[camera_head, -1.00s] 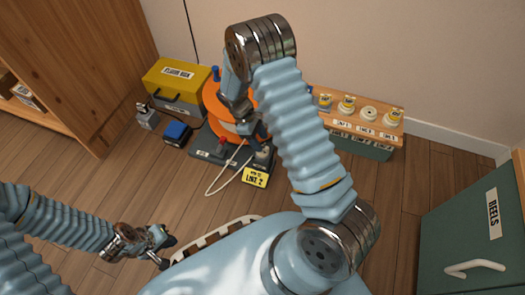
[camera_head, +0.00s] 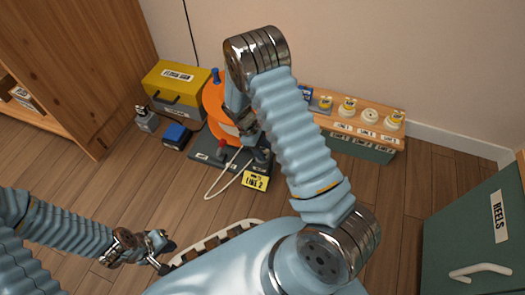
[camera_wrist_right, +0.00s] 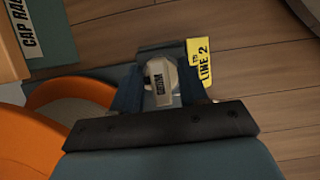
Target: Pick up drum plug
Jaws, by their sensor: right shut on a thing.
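The drum plug (camera_wrist_right: 158,82) is a pale grey block with a label, seen in the right wrist view. My right gripper (camera_wrist_right: 160,92) is shut on it, with one blue finger on each side. In the head view my right gripper (camera_head: 259,152) is low at the right front of the orange drum (camera_head: 215,105), partly hidden by my own arm. The plug is over the dark base (camera_head: 205,154); I cannot tell whether it touches it. My left gripper (camera_head: 167,257) is open and empty, above the floor at lower left.
A yellow "LINE 2" tag (camera_head: 256,180) is beside the plug. A white cord (camera_head: 222,182) loops onto the floor. A yellow box (camera_head: 176,83) and blue block (camera_head: 176,135) stand left. A cap rack (camera_head: 350,125) stands right, a green reels cabinet (camera_head: 465,235) at lower right.

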